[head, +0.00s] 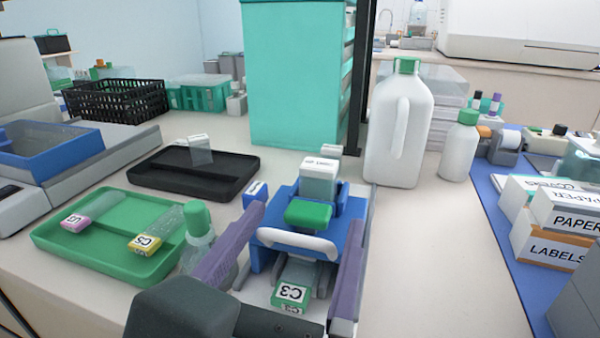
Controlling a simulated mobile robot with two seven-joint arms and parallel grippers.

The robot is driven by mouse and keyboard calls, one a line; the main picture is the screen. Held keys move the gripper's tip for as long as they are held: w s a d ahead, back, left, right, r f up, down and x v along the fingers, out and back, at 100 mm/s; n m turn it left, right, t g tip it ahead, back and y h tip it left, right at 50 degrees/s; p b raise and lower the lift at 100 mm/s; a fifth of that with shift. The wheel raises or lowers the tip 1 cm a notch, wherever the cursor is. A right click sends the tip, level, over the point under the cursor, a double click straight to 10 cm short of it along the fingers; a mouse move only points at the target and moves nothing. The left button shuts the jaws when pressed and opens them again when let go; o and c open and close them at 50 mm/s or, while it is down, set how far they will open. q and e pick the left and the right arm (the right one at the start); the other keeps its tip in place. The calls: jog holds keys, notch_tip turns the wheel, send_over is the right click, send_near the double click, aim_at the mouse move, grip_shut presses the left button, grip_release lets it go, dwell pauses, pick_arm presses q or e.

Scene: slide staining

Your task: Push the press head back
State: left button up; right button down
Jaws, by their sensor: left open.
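The press (262,250) is a blue device on the bench in the lower middle of the head view. Its press head appears to be the part with a green pad (308,213) and a curved white bar (297,243) in front. A slide with a green C3 label (291,293) lies at the front of the press, below the bar. My left gripper (306,228) is open, its two purple fingers on either side of the press front. I cannot tell whether they touch it. The gripper body hides part of the near side. My right gripper is not in view.
A green-capped bottle (197,238) stands close beside the left finger. A green tray (110,262) with slides and a black tray (180,182) lie to the left. A large white jug (398,130) stands behind right. The bench right of the press is clear.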

pick_arm(q)
jog(key=shift+x, duration=1.4)
grip_shut()
